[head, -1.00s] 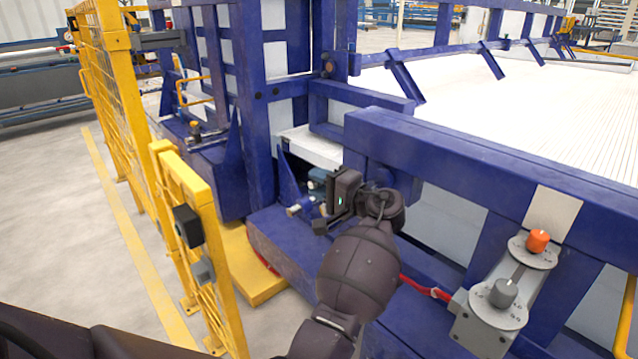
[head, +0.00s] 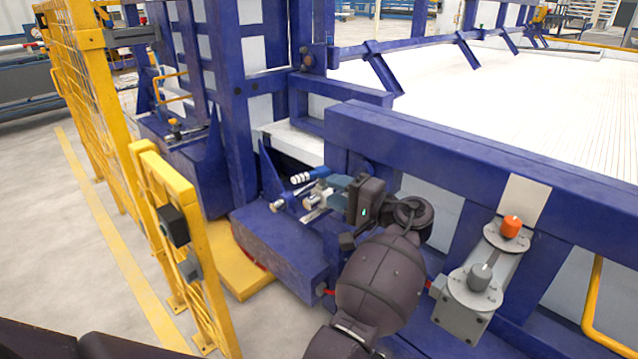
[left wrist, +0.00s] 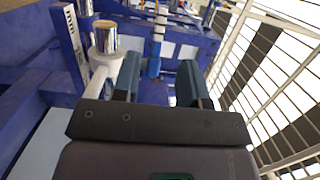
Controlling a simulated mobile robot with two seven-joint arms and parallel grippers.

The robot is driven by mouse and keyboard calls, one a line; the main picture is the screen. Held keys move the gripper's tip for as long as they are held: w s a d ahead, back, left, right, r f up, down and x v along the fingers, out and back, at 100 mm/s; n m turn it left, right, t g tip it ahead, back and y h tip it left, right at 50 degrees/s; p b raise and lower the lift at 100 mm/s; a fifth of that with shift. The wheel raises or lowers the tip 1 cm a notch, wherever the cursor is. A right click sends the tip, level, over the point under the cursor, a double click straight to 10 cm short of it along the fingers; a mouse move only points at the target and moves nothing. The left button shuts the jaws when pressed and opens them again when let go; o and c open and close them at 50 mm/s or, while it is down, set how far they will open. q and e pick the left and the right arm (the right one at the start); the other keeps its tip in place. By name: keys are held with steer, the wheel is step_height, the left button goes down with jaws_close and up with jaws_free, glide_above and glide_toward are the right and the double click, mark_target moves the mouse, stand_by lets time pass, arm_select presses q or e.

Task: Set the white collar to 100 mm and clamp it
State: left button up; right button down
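My left gripper (head: 326,197) is at the blue frame's inner corner in the head view, beside several short shiny rods (head: 285,203). Its two dark teal fingers stand apart in the left wrist view (left wrist: 160,82), with nothing clearly held between them. Just left of the fingers there, a whitish ring (left wrist: 101,60), possibly the white collar, sits around the base of a shiny cylinder (left wrist: 105,36). A white scale strip (left wrist: 74,38) marked "mm" stands left of it; its reading is too small to tell. The clamp cannot be made out for certain. My right gripper is not in view.
A grey box with an orange knob (head: 510,226) and a grey knob (head: 480,277) is on the frame at right. A yellow fence (head: 190,255) stands left of the gripper. A blue beam (head: 480,150) runs behind my wrist. Floor at far left is clear.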

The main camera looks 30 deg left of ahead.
arm_select(q)
steer(key=shift+d, duration=0.75)
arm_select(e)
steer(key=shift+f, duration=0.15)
arm_select(q)
steer(key=shift+o, duration=0.2)
